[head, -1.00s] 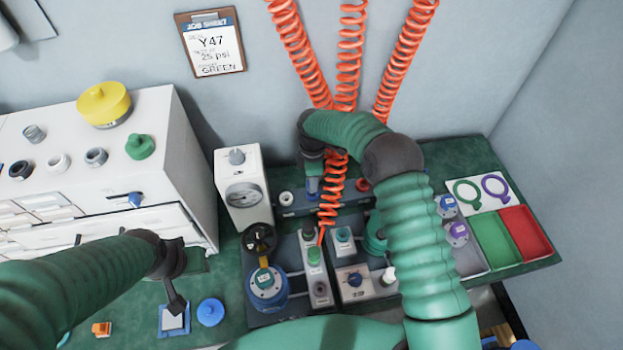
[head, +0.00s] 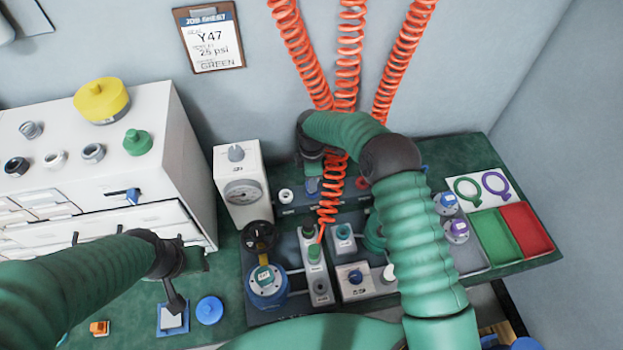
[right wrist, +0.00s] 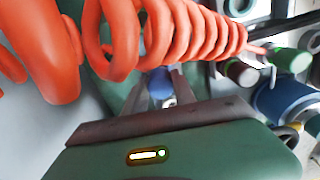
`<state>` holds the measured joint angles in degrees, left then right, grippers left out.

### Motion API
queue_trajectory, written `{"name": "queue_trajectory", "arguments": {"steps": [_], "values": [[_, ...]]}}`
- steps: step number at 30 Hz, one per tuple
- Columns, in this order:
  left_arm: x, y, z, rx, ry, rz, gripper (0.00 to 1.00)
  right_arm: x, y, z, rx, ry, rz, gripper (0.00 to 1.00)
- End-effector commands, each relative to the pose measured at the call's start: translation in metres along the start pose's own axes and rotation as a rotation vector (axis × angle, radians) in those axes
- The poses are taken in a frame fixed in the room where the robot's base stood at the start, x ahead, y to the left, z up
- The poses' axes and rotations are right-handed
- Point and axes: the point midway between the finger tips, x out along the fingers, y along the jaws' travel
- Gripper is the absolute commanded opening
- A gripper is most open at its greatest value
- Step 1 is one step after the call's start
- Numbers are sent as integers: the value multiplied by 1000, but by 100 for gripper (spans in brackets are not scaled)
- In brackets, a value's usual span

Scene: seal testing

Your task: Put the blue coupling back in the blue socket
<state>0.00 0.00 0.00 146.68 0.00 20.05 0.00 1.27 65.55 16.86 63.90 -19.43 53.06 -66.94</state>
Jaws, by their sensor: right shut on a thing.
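My right gripper (head: 312,170) points down at the back of the bench, over the left part of the dark socket rack (head: 290,210). In the right wrist view its fingers are shut on the blue coupling (right wrist: 160,82), which shows between them. A blue part (head: 312,186) shows just below this gripper in the head view; I cannot tell whether it is the coupling or the blue socket, nor whether the two touch. My left gripper (head: 176,302) hangs low at the left, close above a small white block on a blue pad (head: 171,318); its jaw opening is unclear.
Orange coiled hoses (head: 329,200) hang close beside my right gripper and cross its wrist view. A white gauge box (head: 238,185) stands left of the rack. A red socket (head: 362,183) is to the right. Green (head: 495,235) and red (head: 526,230) trays lie at far right.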

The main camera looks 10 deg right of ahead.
Motion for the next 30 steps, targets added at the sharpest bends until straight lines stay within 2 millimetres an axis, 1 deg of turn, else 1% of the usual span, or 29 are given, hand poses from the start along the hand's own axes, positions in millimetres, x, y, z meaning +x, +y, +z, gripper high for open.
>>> {"name": "queue_trajectory", "arguments": {"steps": [11, 12, 17, 18, 26, 29, 30], "values": [[5, 0, 1, 0, 0, 0, 36, 10, -1, -3, -1, 5, -2, 0], [5, 0, 1, 0, 0, 0, 36, 9, -1, -3, -1, 5, -2, 34], [4, 0, 1, 0, 0, 0, 36, 9, -1, -2, -1, 4, -1, 55], [4, 0, 1, 0, 0, 0, 36, 9, -1, -2, -1, 4, -1, 57], [4, 0, 1, 0, 0, 0, 36, 8, -1, -1, -1, 2, -1, 57], [4, 0, 1, 0, 0, 0, 36, 1, 0, -1, 0, 3, 0, 57], [3, 0, 1, 0, 0, 0, 36, -5, 0, -2, 0, 3, 1, 57]]}}
